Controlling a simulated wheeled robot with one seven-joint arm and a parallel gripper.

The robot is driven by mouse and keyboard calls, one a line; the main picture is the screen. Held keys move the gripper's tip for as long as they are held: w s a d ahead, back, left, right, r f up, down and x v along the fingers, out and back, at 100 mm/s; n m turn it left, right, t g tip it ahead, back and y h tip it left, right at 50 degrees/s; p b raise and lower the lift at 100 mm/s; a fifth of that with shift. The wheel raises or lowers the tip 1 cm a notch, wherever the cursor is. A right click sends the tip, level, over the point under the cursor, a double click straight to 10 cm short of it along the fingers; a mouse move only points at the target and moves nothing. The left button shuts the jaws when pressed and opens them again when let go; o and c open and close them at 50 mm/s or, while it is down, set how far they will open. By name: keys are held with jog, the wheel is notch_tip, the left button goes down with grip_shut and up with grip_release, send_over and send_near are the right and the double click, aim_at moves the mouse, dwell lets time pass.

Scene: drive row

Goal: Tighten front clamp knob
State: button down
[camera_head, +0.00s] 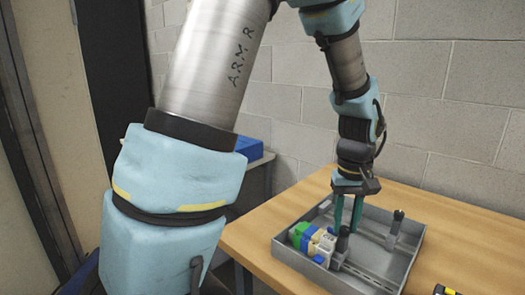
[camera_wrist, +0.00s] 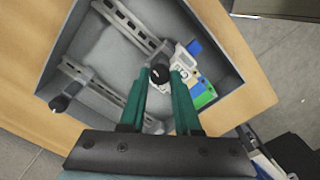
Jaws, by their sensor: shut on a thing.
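The front clamp knob (camera_head: 343,239) is black and stands upright at the end of the terminal block row, on the near rail in the grey tray (camera_head: 408,262). It also shows in the wrist view (camera_wrist: 160,73). My gripper (camera_head: 347,228) points down from above with green fingers. In the wrist view my gripper (camera_wrist: 158,78) has one fingertip on each side of this knob, shut on it. The terminal blocks (camera_head: 303,236) are green, blue, yellow and white and sit right beside the clamp. The fingers partly hide the knob's sides.
A second clamp with a black knob (camera_head: 398,215) stands on the other rail, apart from my gripper. The tray walls surround both rails. The wooden table (camera_head: 455,225) is mostly clear. A yellow and black item (camera_head: 446,290) lies at its near right. A block wall stands behind.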

aim_at(344, 228)
jog(key=shift+w+a, duration=0.15)
jog(key=shift+a, duration=0.05)
jog(key=m+p, duration=0.1)
jog(key=m, duration=0.2)
jog(key=c, duration=0.9)
grip_release()
jog(key=shift+a, duration=0.1)
jog(key=o, duration=0.9)
jog(key=shift+m, duration=0.3)
jog(key=shift+d+r+p, duration=0.2)
jog(key=shift+r+p, duration=2.8)
jog(key=shift+r, duration=0.55)
